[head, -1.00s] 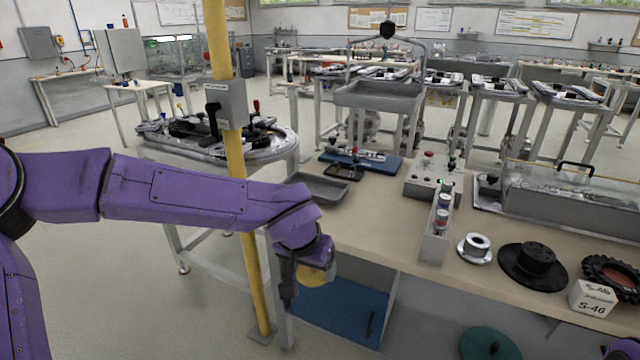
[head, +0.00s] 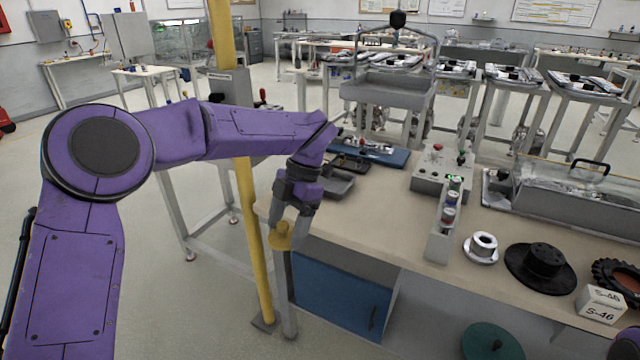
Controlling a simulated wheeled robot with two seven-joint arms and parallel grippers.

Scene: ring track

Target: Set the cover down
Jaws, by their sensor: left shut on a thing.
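My left gripper (head: 289,212) is shut on a small yellow round cover (head: 283,237) and points downward. The cover is near the front left corner of the workbench (head: 380,225), outside its edge in the picture. A grey post (head: 286,295) shows directly below the cover; I cannot tell whether they touch. The gripper's fingers hide part of the cover's top. My right gripper is not in view; only a purple piece of my arm shows at the lower right corner.
A yellow pole (head: 247,210) stands close to my left forearm. A grey tray (head: 335,184) and a control box (head: 440,172) are on the bench. A black flanged hub (head: 540,265) and a white label block (head: 600,304) lie right. A green disc (head: 490,342) is low at the front.

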